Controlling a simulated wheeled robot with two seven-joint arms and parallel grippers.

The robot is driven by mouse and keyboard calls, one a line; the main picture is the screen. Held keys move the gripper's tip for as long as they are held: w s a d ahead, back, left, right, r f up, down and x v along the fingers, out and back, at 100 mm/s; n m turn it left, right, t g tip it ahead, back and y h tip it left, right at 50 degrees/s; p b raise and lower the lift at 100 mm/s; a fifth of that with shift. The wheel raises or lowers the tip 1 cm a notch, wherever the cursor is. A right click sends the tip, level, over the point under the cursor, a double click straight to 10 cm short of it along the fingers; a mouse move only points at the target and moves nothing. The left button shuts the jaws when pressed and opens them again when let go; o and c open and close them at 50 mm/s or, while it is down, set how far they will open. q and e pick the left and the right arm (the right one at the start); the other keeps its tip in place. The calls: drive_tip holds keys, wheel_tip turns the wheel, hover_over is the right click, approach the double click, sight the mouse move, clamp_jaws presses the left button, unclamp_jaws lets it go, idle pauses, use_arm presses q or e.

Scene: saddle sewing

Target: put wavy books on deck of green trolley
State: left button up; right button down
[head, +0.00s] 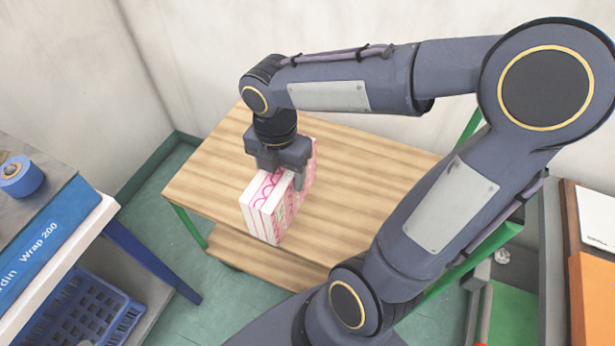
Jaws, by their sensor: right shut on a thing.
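The wavy books (268,212) are white blocks with pink wavy patterns, standing upright side by side over the wooden deck (372,182) of the green trolley. My right gripper (281,180) points down and is shut on the wavy books from above. It hides part of their top. I cannot tell whether their bottom touches the deck. The trolley has green frame posts (188,226) and a lower wooden shelf (262,262). My left gripper is not in view.
At right stands a unit with an orange item (592,290). The deck around the books is clear.

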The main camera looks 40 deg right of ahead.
drive_tip(key=w+d+f, duration=0.1)
drive_tip(key=w, duration=0.1)
drive_tip(key=w+d+f, duration=0.1)
drive_tip(key=w+d, duration=0.1)
drive_tip(key=w+d+f+b, duration=0.1)
drive_tip(key=w+d, duration=0.1)
drive_tip(key=shift+w+d+f, duration=0.2)
drive_tip(key=shift+d+f, duration=0.05)
drive_tip(key=shift+f, duration=0.15)
drive_tip(key=w+d+f+b, duration=0.1)
drive_tip(key=w+d+f, duration=0.2)
drive_tip(key=f, duration=0.6)
drive_tip(key=shift+w+d+b, duration=0.3)
drive_tip(key=shift+w, duration=0.3)
drive_tip(key=shift+f, duration=0.25)
drive_tip(key=shift+c, duration=1.9)
unclamp_jaws()
